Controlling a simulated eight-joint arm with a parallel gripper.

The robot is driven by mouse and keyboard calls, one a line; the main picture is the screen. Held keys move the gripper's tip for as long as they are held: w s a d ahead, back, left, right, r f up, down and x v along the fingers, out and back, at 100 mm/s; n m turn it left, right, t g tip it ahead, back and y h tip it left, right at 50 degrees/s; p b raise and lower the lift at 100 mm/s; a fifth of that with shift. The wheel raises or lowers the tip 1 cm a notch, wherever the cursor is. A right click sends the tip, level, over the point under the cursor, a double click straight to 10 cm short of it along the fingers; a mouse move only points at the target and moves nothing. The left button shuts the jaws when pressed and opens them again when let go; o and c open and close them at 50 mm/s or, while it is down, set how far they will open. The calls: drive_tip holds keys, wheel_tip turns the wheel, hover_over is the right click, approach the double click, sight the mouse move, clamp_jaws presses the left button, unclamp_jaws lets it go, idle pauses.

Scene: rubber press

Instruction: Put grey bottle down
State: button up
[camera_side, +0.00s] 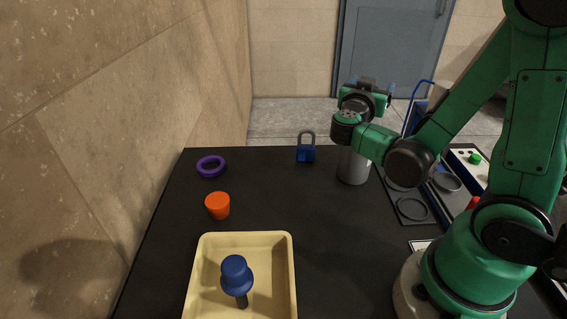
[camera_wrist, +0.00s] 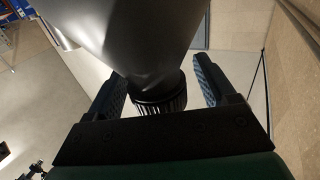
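The grey bottle (camera_side: 354,167) is upright at the back right of the black table, below my gripper (camera_side: 347,122). Its base appears to be at the table top, but I cannot tell for sure that it touches. In the wrist view the grey body (camera_wrist: 140,35) fills the top and narrows to a ribbed black cap (camera_wrist: 160,101). My gripper's two fingers (camera_wrist: 163,84) stand apart on either side of the cap. A gap shows between the right finger and the cap. The body covers the left fingertip.
A blue padlock (camera_side: 306,153) stands left of the bottle. A purple ring (camera_side: 210,167) and an orange cup (camera_side: 218,206) are at the left. A yellow tray (camera_side: 204,271) holds a blue-topped object (camera_side: 236,272). A dark rack (camera_side: 411,209) lies right of the bottle. The table's middle is clear.

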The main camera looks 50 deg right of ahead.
drive_tip(key=shift+a, duration=0.1)
drive_tip(key=v, duration=1.2)
drive_tip(key=w+a+r+n+t+y, duration=0.35)
drive_tip(key=w+r+t, duration=0.45)
drive_tip(key=t, duration=0.3)
drive_tip(key=w+a+r+n+t+y, duration=0.1)
drive_tip(key=w+a+n+t+y, duration=0.15)
drive_tip(key=n+y, duration=0.4)
drive_tip(key=w+a+r+n+t+y, duration=0.1)
drive_tip(key=w+a+n+t+y, duration=0.1)
drive_tip(key=a+n+y, duration=0.45)
drive_tip(key=s+d+f+m+g, duration=0.1)
drive_tip(key=s+d+f+g, duration=0.2)
drive_tip(key=s+f+g, duration=0.2)
drive_tip(key=s+d+f+g, duration=0.3)
drive_tip(key=s+f+g, duration=0.2)
drive_tip(key=f+g, duration=0.3)
drive_tip(key=shift+d+f+m+y, duration=0.35)
drive_tip(key=shift+f+y, duration=0.1)
drive_tip(key=shift+f, duration=0.05)
